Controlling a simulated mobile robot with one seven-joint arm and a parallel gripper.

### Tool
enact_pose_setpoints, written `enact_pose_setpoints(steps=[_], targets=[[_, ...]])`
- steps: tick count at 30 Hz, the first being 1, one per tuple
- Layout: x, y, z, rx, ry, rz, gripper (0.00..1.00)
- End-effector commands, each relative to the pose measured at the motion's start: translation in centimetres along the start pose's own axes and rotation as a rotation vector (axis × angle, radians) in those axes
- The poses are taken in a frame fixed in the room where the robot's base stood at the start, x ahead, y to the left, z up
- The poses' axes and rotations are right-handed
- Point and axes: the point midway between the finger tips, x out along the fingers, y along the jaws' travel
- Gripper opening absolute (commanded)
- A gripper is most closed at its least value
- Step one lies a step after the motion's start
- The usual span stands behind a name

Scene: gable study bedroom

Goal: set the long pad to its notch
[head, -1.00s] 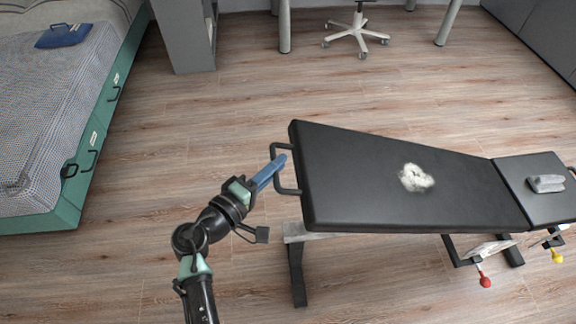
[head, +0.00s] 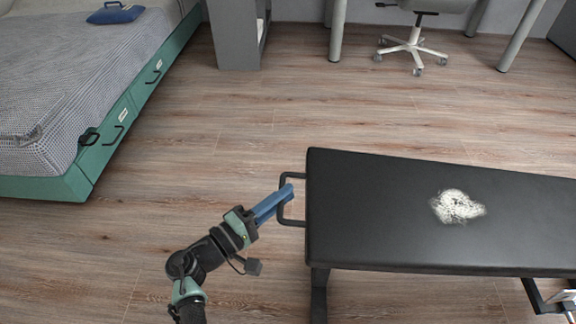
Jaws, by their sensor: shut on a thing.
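The long pad (head: 380,215) is a black padded bench board running from the middle of the head view out past its right edge. A dark looped handle (head: 281,205) sticks out from its left end. My gripper (head: 284,198), with blue fingers, is shut on this handle at the pad's left end. A pale, speckled patch (head: 457,207) lies on top of the pad. A dark leg (head: 319,295) shows below the pad's left end. The notch cannot be made out, and the pad's right end is out of view.
A bed with green drawers (head: 105,140) stands at the left, with a blue cushion (head: 115,13) on it. A grey cabinet (head: 235,35) and a white-based swivel chair (head: 413,45) stand at the back. Wooden floor (head: 230,130) between bed and bench is clear.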

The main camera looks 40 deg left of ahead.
Motion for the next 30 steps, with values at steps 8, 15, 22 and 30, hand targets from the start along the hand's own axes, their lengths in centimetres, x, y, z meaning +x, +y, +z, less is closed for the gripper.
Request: enact_pose_setpoints(steps=[8,15,22,30], targets=[[-0.9,-6.5,-0.8,-0.047,0.003,0.046,0.00],[-1.2,-9.3,-1.1,-0.075,0.003,0.074,0.00],[-1.3,-10.5,-1.2,-0.087,0.004,0.084,0.00],[-1.4,-11.2,-1.2,-0.096,0.010,0.080,0.00]])
